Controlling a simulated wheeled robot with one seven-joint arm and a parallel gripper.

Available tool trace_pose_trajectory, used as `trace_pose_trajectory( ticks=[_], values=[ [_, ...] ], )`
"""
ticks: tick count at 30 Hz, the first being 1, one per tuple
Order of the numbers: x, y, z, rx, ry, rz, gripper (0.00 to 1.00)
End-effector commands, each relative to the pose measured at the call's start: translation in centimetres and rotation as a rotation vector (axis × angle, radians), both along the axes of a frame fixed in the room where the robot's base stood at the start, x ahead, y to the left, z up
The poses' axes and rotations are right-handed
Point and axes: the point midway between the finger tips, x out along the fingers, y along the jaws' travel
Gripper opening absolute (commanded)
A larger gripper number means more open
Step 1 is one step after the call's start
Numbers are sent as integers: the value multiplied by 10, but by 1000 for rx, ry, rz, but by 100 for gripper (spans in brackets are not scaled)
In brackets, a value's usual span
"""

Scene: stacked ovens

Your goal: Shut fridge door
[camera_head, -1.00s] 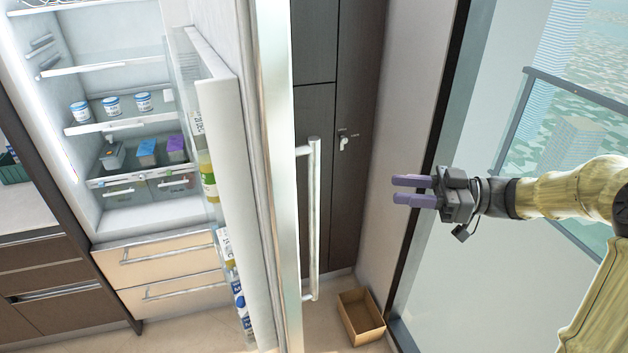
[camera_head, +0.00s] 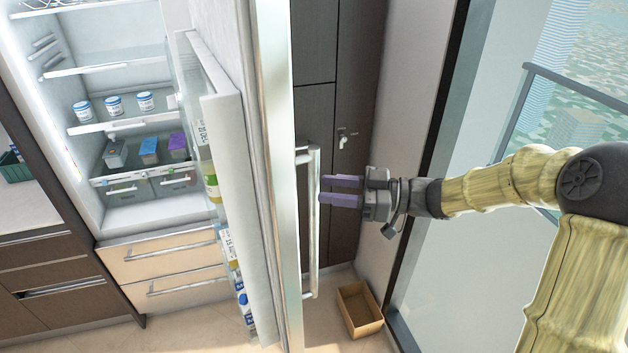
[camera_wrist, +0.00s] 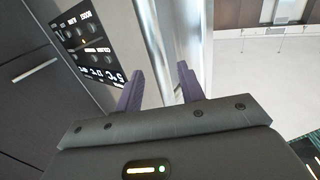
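The fridge door (camera_head: 273,120) stands wide open, its edge facing me in the head view, with its inner shelves to the left. Its long vertical handle (camera_head: 315,225) is on the right face. The open fridge interior (camera_head: 140,60) shows at the left with jars and boxes on shelves. My gripper (camera_head: 322,191) is just right of the handle, its purple fingers pointing left at it; whether they touch cannot be told.
A dark control panel (camera_wrist: 88,42) shows in the wrist view. An open cardboard box (camera_head: 359,309) sits on the floor below my gripper. A dark cabinet (camera_head: 345,100) is behind the door, and a large window (camera_head: 470,120) is at the right.

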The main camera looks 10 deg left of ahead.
Motion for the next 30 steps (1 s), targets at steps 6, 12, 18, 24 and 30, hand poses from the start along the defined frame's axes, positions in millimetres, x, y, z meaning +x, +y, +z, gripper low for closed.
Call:
trace_pose_trajectory(
  ticks=[6, 12, 18, 24, 30],
  values=[
    [-4, 33, 2, 1, 2, 3, 39],
    [-4, 41, 0, -1, 1, -1, 39],
    [-4, 41, 0, -1, 0, 0, 39],
    [-4, 41, 0, -1, 0, 0, 0],
    [-4, 41, 0, -1, 0, -1, 0]
  ],
)
